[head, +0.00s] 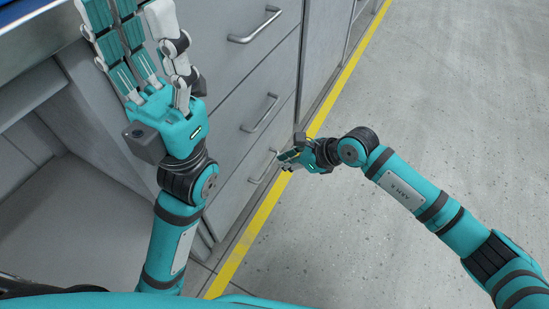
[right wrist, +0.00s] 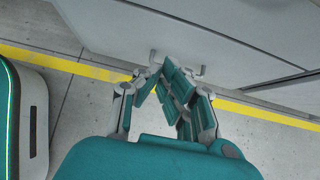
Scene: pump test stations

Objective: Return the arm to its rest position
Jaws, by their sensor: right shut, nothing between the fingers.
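My left gripper (head: 132,35) is at the upper left of the head view, in front of the grey cabinet. Its teal and grey fingers are extended and spread apart, with nothing seen between them. My right gripper (head: 287,160) is near the middle of the head view, on the end of the arm from the right. It appears over the yellow floor line, beside the drawers. In the right wrist view its fingers (right wrist: 165,80) are drawn together, shut and empty.
A grey cabinet (head: 225,75) with several drawers and bar handles (head: 255,25) stands along the left. A blue-topped surface (head: 25,10) is at the top left corner. A yellow line (head: 262,212) runs along the cabinet's foot. The grey floor (head: 450,90) to the right is clear.

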